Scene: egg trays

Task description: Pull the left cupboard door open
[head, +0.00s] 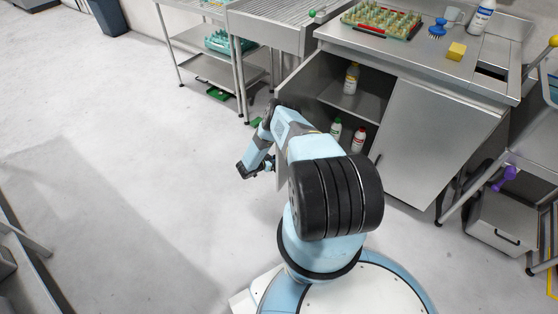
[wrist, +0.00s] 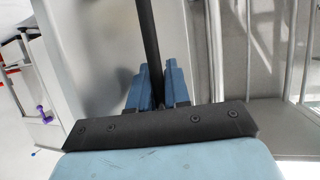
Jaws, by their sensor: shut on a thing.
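The left cupboard door (head: 300,88) stands open, swung out from the steel cupboard, and my arm hides its lower part in the head view. In the wrist view, the grey door panel (wrist: 97,45) fills the left and middle. My gripper (wrist: 152,82) has its blue fingers shut on the black bar handle (wrist: 148,32) of that door. In the head view, my gripper (head: 262,168) is low at the door's outer side, and its grasp is too small to make out there. The right cupboard door (head: 435,135) is shut.
Inside the cupboard are a yellow-labelled bottle (head: 351,78) on the shelf, and green-capped (head: 336,130) and red-capped (head: 358,139) bottles below. An egg tray (head: 408,33) is on top. A steel rack (head: 243,82) stands left of the cupboard. The floor to the left is clear.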

